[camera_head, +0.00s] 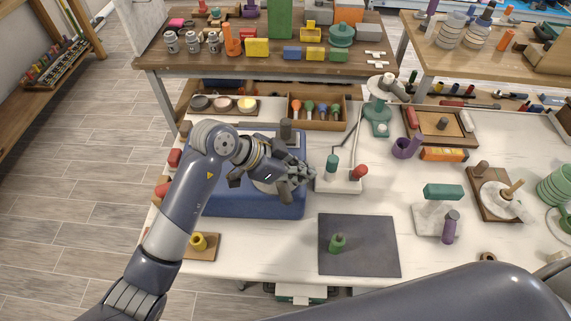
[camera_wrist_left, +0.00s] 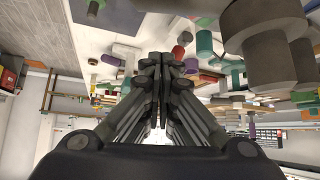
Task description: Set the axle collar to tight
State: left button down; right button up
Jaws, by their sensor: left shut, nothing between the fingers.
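I cannot tell for sure which part is the axle collar. In the head view a blue base (camera_head: 250,207) lies under my left forearm, and a grey upright post (camera_head: 286,131) stands at its back edge. My left gripper (camera_head: 306,176) is above the right side of the blue base, fingers shut with nothing between them. It hides part of the base. In the left wrist view the shut fingers (camera_wrist_left: 160,62) point away, and a large grey round part (camera_wrist_left: 268,58) is close at the upper right, apart from them. My right gripper is out of view.
A white fixture with a red knob (camera_head: 358,173) stands just right of the gripper. A dark mat (camera_head: 372,255) with a green peg lies in front. A board with a yellow ring (camera_head: 199,241) is at the front left. My dark arm link covers the lower right.

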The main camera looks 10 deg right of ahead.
pick_arm(q)
jog(key=x, duration=0.2)
jog(key=shift+d+f+p, duration=0.15)
jog(key=shift+f+p, duration=0.25)
jog(key=a, duration=0.1)
jog(key=a+p, duration=0.1)
jog(key=a, duration=0.1)
jog(key=shift+s+a+f, duration=0.15)
jog(key=shift+a+f, duration=0.2)
jog(key=shift+f, duration=0.05)
jog(key=shift+d+f, duration=0.1)
